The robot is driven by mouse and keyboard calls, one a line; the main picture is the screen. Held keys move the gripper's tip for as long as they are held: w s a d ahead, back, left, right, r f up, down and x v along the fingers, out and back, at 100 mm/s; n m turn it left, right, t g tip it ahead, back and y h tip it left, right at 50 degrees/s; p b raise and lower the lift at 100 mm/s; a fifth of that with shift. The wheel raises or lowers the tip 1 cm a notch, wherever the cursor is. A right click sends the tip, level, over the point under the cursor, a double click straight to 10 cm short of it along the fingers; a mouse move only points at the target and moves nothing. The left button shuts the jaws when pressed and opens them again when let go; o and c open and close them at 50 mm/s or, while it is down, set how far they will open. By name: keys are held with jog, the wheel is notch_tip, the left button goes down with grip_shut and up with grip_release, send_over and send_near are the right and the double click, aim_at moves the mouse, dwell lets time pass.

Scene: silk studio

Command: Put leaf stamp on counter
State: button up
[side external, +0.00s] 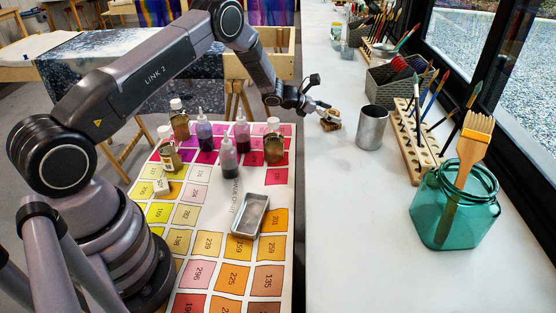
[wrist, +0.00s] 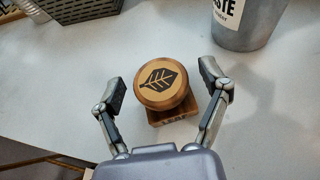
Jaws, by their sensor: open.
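The leaf stamp (wrist: 163,84) is a wooden stamp with a round knob that bears a dark leaf mark, over a square wooden base. It stands upright on the white counter (wrist: 60,95). In the side external view the small brown stamp (side external: 330,121) is on the counter (side external: 350,215) near its left edge. My gripper (wrist: 166,85) is open, with one finger on each side of the stamp and a gap to each. In the side external view my gripper (side external: 318,108) is at the stamp, just left of it.
A grey metal cup (side external: 372,128) stands right of the stamp. A brush rack (side external: 412,150), a dark basket (side external: 385,90) and a teal jar (side external: 455,210) are farther right. Several bottles (side external: 229,158) and a metal tray (side external: 250,215) are on the colour-chart table. The near counter is clear.

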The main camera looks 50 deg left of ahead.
jog(key=shift+a+r, duration=0.1)
jog(key=shift+r, duration=0.15)
jog(key=v, duration=1.2)
jog(key=s+d+r+m+g+h, duration=0.1)
jog(key=s+d+r+m+g, duration=0.2)
jog(key=s+d+r+m, duration=0.6)
jog(key=s+d+r+m+g+h, duration=0.1)
jog(key=s+d+r+m+g, duration=0.2)
jog(key=s+d+r+m, duration=0.55)
jog(key=s+a+r+m+y, duration=0.2)
jog(key=s+a+m, duration=0.1)
jog(key=s, duration=0.5)
jog(key=s+a+r+m+y, duration=0.2)
jog(key=s+m, duration=0.3)
jog(key=s, duration=0.3)
jog(key=s+a+r+m+y, duration=0.2)
jog(key=s+a+m+y, duration=0.2)
jog(key=s, duration=0.3)
jog(key=shift+s+a+t, duration=0.25)
jog(key=shift+s+t, duration=0.05)
jog(key=shift+s, duration=0.1)
